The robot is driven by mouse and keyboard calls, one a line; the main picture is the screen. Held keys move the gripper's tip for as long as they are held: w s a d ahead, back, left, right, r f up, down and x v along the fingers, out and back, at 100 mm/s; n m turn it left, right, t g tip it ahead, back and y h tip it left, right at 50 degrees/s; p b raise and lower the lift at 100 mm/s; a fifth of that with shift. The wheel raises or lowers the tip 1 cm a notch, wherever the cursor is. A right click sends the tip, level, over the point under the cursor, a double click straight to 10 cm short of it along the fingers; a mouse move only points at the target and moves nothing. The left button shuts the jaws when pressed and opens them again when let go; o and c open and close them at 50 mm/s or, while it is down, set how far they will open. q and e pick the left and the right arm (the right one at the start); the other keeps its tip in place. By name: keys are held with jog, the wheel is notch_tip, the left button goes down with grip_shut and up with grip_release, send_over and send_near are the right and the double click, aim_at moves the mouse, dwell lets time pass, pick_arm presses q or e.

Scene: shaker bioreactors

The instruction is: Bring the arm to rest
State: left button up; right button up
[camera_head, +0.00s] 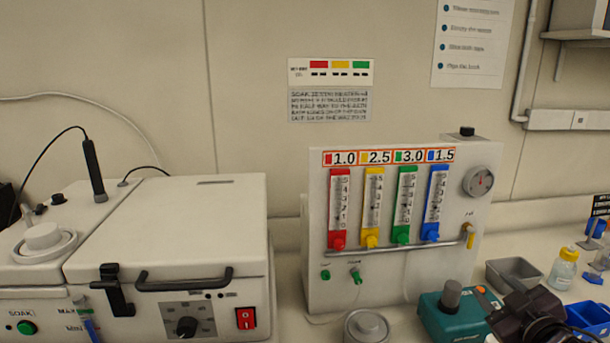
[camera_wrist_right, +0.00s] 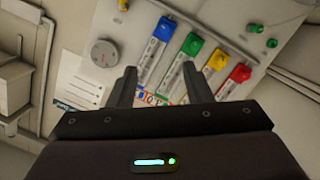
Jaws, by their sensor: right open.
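My right gripper (camera_wrist_right: 160,88) is open, with two dark fingers spread apart and nothing between them in the right wrist view. Beyond the fingers in that view is the gas panel (camera_wrist_right: 255,45) with its coloured flow tubes, seen upside down. In the head view part of my right arm and gripper (camera_head: 528,312) shows dark at the lower right corner, in front of the bench and right of the panel (camera_head: 320,270). Its fingertips are hard to make out there. My left gripper is not in view.
A large white lidded machine (camera_head: 170,235) fills the left. A teal device (camera_head: 450,318), a grey tray (camera_head: 513,272), a yellow-capped bottle (camera_head: 564,270) and a blue bin (camera_head: 590,318) crowd the bench at right. A round lidded vessel (camera_head: 367,325) stands at front centre.

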jog(key=s+a+f+m+g+h, duration=0.1)
jog(key=s+a+f+m+g, duration=0.2)
jog(key=f, duration=0.4)
jog(key=s+a+f+g+h, duration=0.1)
jog(key=s+a+f+g, duration=0.2)
jog(key=f, duration=0.4)
jog(key=s+a+f+m+g+y, duration=0.1)
jog(key=s+a+f+g, duration=0.4)
jog(key=s, duration=0.3)
jog(key=s+a+f+g+y, duration=0.15)
jog(key=s+a+f, duration=0.25)
jog(key=s+a, duration=0.4)
notch_tip(320, 180, down, 34)
jog(key=s+r+g+b, duration=0.1)
jog(key=s+g+b, duration=0.1)
jog(key=b, duration=0.4)
pick_arm(q)
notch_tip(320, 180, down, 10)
jog(key=b, duration=0.4)
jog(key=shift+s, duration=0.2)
pick_arm(e)
jog(key=s+d+f, duration=0.2)
jog(key=s+f, duration=0.7)
jog(key=f, duration=0.2)
jog(key=s+d+f, duration=0.2)
jog(key=s+f, duration=0.8)
jog(key=f, duration=0.2)
jog(key=shift+s+f+g, duration=0.2)
jog(key=shift+g, duration=0.25)
